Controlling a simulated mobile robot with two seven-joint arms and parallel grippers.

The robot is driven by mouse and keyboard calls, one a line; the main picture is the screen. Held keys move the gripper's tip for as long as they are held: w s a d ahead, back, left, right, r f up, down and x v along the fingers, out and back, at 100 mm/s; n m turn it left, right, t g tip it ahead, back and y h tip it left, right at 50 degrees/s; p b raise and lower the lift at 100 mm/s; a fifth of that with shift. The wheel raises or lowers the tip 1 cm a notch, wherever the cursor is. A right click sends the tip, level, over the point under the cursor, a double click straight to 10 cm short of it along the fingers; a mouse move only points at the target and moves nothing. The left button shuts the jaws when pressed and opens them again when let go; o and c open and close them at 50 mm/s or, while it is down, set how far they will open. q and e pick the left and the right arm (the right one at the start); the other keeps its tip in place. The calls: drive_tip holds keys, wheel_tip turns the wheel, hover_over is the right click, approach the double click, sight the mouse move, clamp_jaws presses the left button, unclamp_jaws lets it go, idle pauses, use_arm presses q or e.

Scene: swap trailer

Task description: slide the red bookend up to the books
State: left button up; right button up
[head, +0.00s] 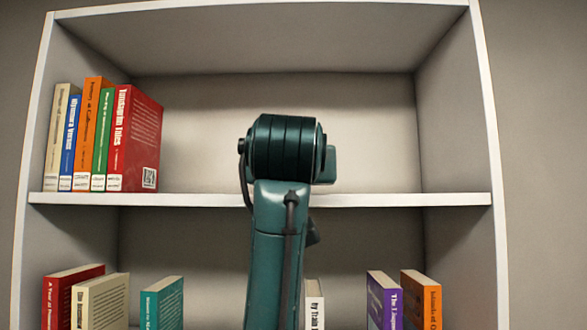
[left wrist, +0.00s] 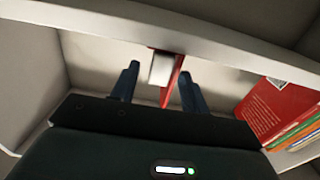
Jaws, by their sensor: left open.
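The red bookend (left wrist: 173,84) shows in the left wrist view as a narrow red upright piece with a pale grey block against it. My left gripper (left wrist: 159,73) is open, with one dark blue finger on each side of the bookend in the picture. The red part lies closer to the right finger; I cannot tell whether they touch. In the head view my arm hides the bookend and the gripper. The books (head: 100,140) stand in a row at the left of the upper shelf, with a red book (head: 140,135) at the row's right end. That red book (left wrist: 280,105) is at the right in the left wrist view.
The upper shelf board (head: 400,200) is bare to the right of my arm. Between the red book and my arm there is free room. On the lower shelf several other books stand apart, including a purple one (head: 385,300). A side wall (head: 455,110) bounds the shelf at right.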

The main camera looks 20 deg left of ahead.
use_arm(q)
drive_tip(key=shift+w+a, duration=0.1)
drive_tip(key=shift+w, duration=0.2)
drive_tip(key=shift+c, duration=0.5)
clamp_jaws()
